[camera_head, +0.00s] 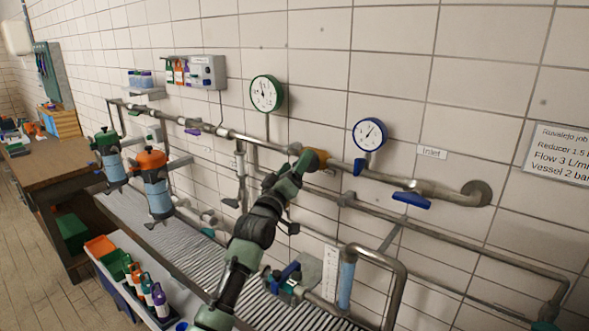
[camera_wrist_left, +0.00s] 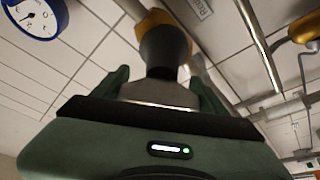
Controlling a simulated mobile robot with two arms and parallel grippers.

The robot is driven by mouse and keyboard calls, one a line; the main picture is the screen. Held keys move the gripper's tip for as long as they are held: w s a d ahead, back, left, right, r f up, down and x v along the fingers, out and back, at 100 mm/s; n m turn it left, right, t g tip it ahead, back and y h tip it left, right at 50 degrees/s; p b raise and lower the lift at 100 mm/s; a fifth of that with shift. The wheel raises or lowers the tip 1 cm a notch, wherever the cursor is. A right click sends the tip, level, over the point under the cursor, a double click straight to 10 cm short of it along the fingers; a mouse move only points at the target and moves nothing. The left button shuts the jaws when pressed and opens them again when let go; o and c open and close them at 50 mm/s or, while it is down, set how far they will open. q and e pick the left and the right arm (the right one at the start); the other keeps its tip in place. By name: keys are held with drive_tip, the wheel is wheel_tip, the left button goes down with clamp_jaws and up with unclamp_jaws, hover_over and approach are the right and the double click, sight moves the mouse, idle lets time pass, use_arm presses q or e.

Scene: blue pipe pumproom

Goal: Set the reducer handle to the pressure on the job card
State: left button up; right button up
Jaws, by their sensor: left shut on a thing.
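The reducer (camera_head: 319,157) is an orange-yellow body on the upper wall pipe; in the wrist view its orange part (camera_wrist_left: 155,19) shows above a dark handle (camera_wrist_left: 165,48). My left gripper (camera_head: 305,163) reaches up to it and is shut on that handle, one finger on each side. The job card (camera_head: 562,155) on the right wall reads "Reducer 1.5", "Flow 3" and "Vessel 2 bar"; its right edge is cut off. A green-rimmed gauge (camera_head: 266,93) and a blue-rimmed gauge (camera_head: 369,134) hang above the pipe; their scales are too small to read. My right gripper is not in view.
A blue lever (camera_head: 411,199) sits on the pipe below the "Inlet" label (camera_head: 432,152). Lower pipes and a clear tube (camera_head: 346,284) stand right of my arm. Orange-topped (camera_head: 152,161) and green-topped (camera_head: 104,140) vessels hang at left. A wooden bench (camera_head: 55,165) stands far left.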

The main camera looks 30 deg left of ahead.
use_arm(q)
drive_tip(key=shift+f+m+t+h+b, duration=0.15)
drive_tip(key=shift+m+h+b, duration=0.15)
drive_tip(key=shift+m+b, duration=0.3)
drive_tip(key=shift+f+m+t+h+b, duration=0.15)
drive_tip(key=shift+m+h+b, duration=0.15)
drive_tip(key=shift+m+b, duration=0.25)
drive_tip(key=shift+r+m, duration=0.3)
drive_tip(key=shift+m, duration=0.25)
drive_tip(key=shift+d, duration=0.1)
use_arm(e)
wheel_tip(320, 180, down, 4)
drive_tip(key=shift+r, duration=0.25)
use_arm(q)
drive_tip(key=o, duration=1.4)
